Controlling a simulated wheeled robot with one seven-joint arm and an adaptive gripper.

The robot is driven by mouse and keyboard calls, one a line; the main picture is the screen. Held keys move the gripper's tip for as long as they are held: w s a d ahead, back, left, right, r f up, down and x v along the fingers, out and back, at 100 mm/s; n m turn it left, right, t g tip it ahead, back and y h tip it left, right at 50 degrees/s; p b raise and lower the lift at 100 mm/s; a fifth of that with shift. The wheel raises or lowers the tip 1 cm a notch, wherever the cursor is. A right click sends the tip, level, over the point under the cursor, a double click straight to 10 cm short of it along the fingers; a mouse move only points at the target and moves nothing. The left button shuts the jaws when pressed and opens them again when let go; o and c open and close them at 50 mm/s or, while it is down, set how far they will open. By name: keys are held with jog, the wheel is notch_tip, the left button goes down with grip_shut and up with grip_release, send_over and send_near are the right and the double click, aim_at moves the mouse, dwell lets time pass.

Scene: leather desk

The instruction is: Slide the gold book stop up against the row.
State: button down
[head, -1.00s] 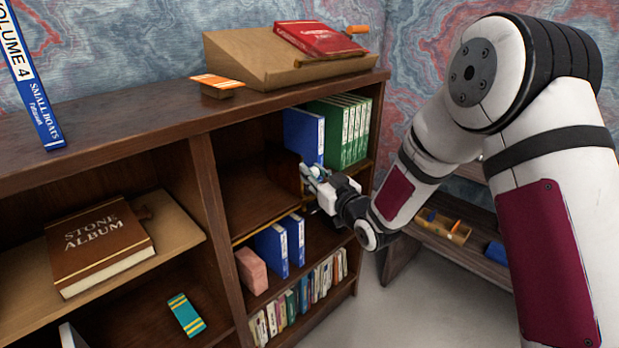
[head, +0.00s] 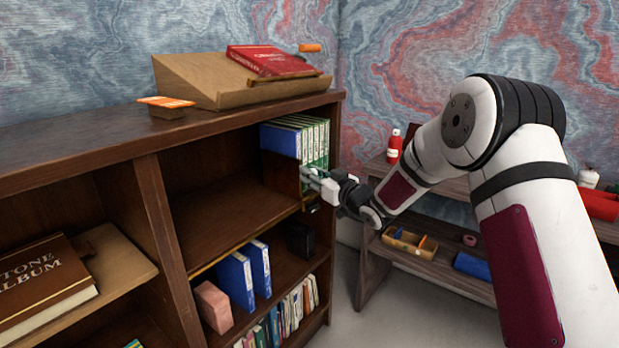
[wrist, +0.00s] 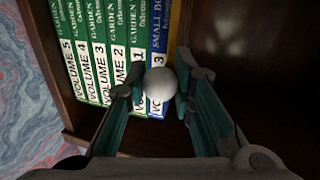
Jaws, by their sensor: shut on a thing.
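The row stands in the upper right compartment: several green volumes (head: 320,140) with a blue book (head: 281,141) at their left end. In the wrist view the green spines (wrist: 95,60) show upright, with the blue spine (wrist: 161,30) at their right. The book stop (head: 281,173) is a dark upright panel in the head view, in front of the blue book's face. In the wrist view its thin gold edge (wrist: 179,32) shows close beside the blue spine; contact is unclear. My gripper (head: 312,178) is shut on the stop, with a pale round knob (wrist: 160,84) between its fingers.
The shelf floor (head: 225,225) left of the stop is bare. Below are blue binders (head: 246,275), a pink block (head: 213,306) and small books. A sloped stand (head: 220,90) with a red book (head: 270,60) sits on top. A low side shelf (head: 440,270) stands right.

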jog(key=c, duration=1.3)
grip_release()
jog(key=shift+c, duration=0.2)
jog(key=v, duration=1.2)
